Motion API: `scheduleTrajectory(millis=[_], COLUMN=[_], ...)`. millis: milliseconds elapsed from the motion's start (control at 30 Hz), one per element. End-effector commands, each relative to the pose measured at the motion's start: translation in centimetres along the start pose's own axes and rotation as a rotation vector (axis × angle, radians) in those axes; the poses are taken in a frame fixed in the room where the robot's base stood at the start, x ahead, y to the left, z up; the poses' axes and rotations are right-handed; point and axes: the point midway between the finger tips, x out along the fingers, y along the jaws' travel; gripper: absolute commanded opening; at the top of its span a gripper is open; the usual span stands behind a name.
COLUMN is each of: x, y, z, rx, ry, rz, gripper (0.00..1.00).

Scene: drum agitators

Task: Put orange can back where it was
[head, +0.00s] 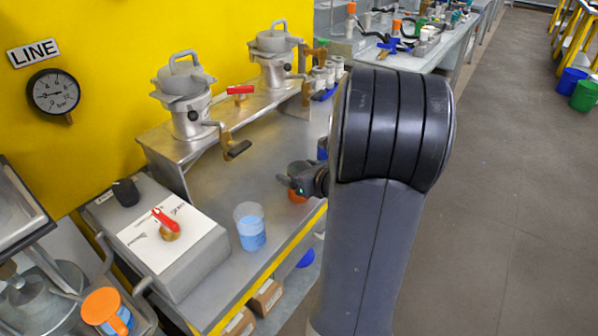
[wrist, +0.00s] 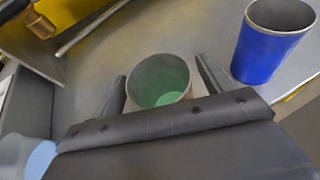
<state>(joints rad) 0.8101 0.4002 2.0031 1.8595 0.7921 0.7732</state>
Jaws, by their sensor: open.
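The orange can (head: 298,197) stands on the metal bench, mostly hidden behind my gripper (head: 292,183) in the head view. In the wrist view an open-topped can (wrist: 158,82) with green inside sits between the two fingers of my gripper (wrist: 163,88). The fingers are open, one on each side of it, and gaps show beside the rim. Its outer wall is mostly hidden by my gripper body, so its colour is hard to tell there.
A blue can (wrist: 268,42) stands right of the fingers in the wrist view. A clear beaker with blue liquid (head: 250,228) stands near the bench's yellow front edge. A grey box with a red-handled valve (head: 165,222) is at left. Metal drums (head: 185,98) stand on the raised shelf behind.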

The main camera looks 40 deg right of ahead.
Motion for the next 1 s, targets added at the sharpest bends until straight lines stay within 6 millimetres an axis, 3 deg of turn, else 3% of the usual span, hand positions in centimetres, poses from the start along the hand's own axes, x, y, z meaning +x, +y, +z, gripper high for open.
scheduleTrajectory(millis=[167, 600, 800, 1000], x=[-1.3, -9.9, -11.7, -12.2], y=[-0.2, -0.1, -0.1, 0.0], z=[0.5, 0.4, 0.3, 0.3], rx=[0.000, 0.000, 0.000, 0.001], ry=[-0.002, -0.001, -0.001, 0.000], rz=[-0.005, -0.005, -0.002, 0.000], gripper=[0.76, 0.76, 0.76, 0.76])
